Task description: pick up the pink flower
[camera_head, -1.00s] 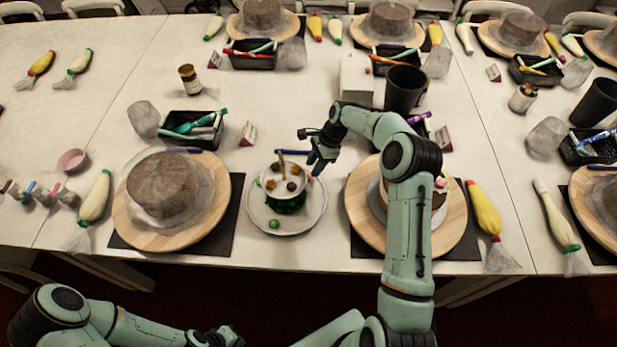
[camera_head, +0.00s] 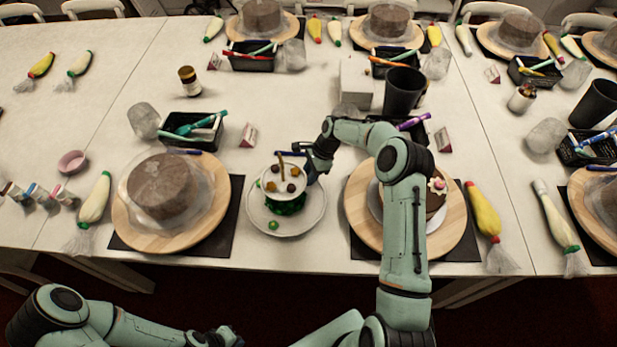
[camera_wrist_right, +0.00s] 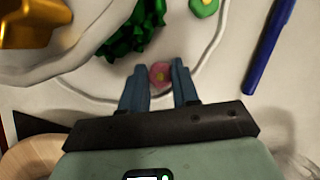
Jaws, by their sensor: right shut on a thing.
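The pink flower (camera_wrist_right: 159,74) is a small round pink piece between the fingertips of my right gripper (camera_wrist_right: 160,82) in the right wrist view. The gripper is shut on it, over the edge of the white plate. In the head view my right gripper (camera_head: 308,172) is at the plate's right rim, beside the bowl; the flower is hidden there. The white plate (camera_head: 262,221) carries a bowl (camera_head: 266,190) of small decorations and some green pieces. My left gripper (camera_head: 220,338) is low at the bottom edge, far from the plate; its fingers are unclear.
A cake (camera_head: 437,201) with flower decoration stands on the right wooden turntable (camera_head: 362,222), partly behind my right arm. A wrapped cake (camera_head: 163,188) stands on the left turntable. Piping bags and a black tool tray (camera_head: 190,143) are nearby. A blue pen (camera_wrist_right: 268,55) lies beside the plate.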

